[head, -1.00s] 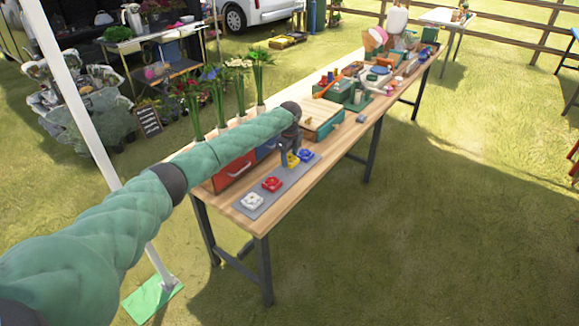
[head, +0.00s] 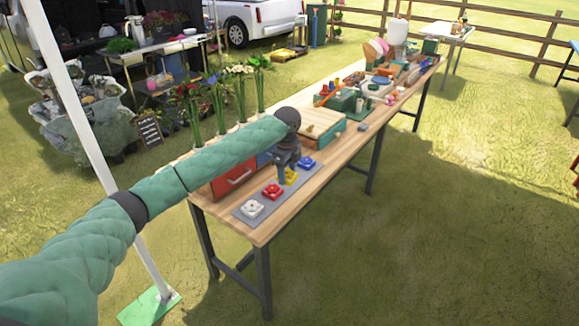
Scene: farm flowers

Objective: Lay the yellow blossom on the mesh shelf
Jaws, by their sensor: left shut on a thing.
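The yellow blossom (head: 292,175) is a small yellow piece at the grey mat (head: 247,221) on the wooden table, between a red piece and a blue piece. My left gripper (head: 284,178) points down over it, its fingers shut at the yellow piece and hiding part of it. I cannot tell whether the blossom is clear of the mat. I cannot make out the mesh shelf with certainty. My right gripper is out of view.
White (head: 252,208), red (head: 272,191) and blue (head: 306,163) pieces sit on the mat. Behind are a red drawer box (head: 233,180), a wooden-lidded box (head: 318,122) and tall flower stems (head: 218,108). A white pole (head: 85,135) stands left. Grass at right is open.

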